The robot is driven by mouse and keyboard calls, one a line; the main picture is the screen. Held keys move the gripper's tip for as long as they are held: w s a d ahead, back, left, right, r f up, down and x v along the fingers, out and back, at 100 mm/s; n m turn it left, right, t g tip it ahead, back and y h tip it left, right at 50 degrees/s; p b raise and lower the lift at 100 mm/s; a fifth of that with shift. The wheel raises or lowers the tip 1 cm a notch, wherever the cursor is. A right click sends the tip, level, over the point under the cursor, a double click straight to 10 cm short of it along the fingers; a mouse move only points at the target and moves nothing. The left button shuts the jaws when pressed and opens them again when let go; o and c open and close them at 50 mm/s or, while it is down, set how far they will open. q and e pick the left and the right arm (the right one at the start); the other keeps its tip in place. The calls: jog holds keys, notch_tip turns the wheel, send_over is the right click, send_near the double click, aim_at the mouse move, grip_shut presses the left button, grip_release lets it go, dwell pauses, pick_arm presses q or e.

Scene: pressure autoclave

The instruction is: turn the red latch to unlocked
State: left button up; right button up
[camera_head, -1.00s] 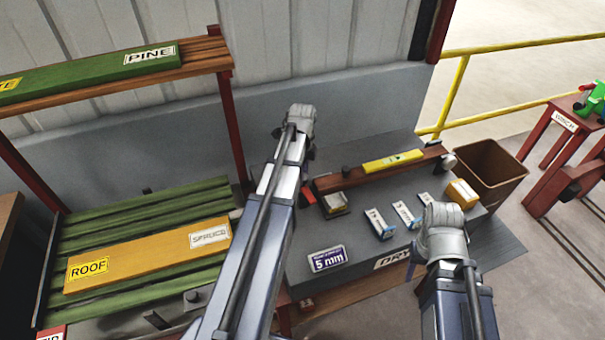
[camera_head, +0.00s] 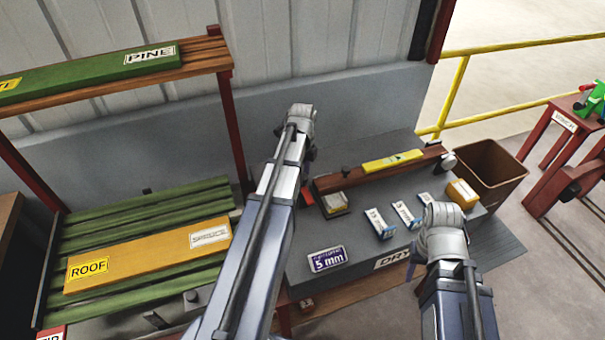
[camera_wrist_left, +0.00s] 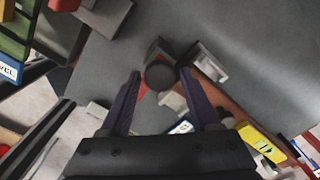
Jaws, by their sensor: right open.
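I cannot clearly pick out the red latch in either view. In the head view my left gripper (camera_head: 310,153) is over the back left of the grey bench, mostly hidden by its own wrist. In the left wrist view its two purple fingers stand apart, and the gripper (camera_wrist_left: 161,88) is open. A dark round knob (camera_wrist_left: 160,75) shows between the fingertips; contact cannot be told. A small reddish patch (camera_wrist_left: 143,112) shows beside one finger. My right gripper (camera_head: 412,265) is open over the front right of the bench, mostly hidden by its wrist.
The grey bench (camera_head: 345,285) carries a brown beam (camera_head: 335,183), a yellow level (camera_head: 393,162), small boxes (camera_head: 380,224) and a "5 mm" sign (camera_head: 327,259). A brown bin (camera_head: 492,175) stands right. A slatted rack with a yellow "ROOF" board (camera_head: 145,258) is left.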

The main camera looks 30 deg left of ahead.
pick_arm(q)
jog(key=shift+o, duration=1)
notch_tip(320, 180, up, 8)
jog(key=p, duration=0.8)
jog(key=shift+f, duration=0.1)
jog(key=s+d+n, duration=0.4)
jog(key=s+d, duration=0.1)
jog(key=d, duration=0.5)
jog(key=s+d+f+n+b, duration=0.1)
jog(key=s+d+n, duration=0.4)
jog(key=d, duration=0.4)
jog(key=s+d+n+y, duration=0.1)
jog(key=s+d+n, duration=0.3)
jog(key=d, duration=0.6)
jog(key=shift+s+d+f+b, duration=0.15)
jog(key=shift+s+d+b, duration=0.15)
jog(key=shift+s, duration=0.5)
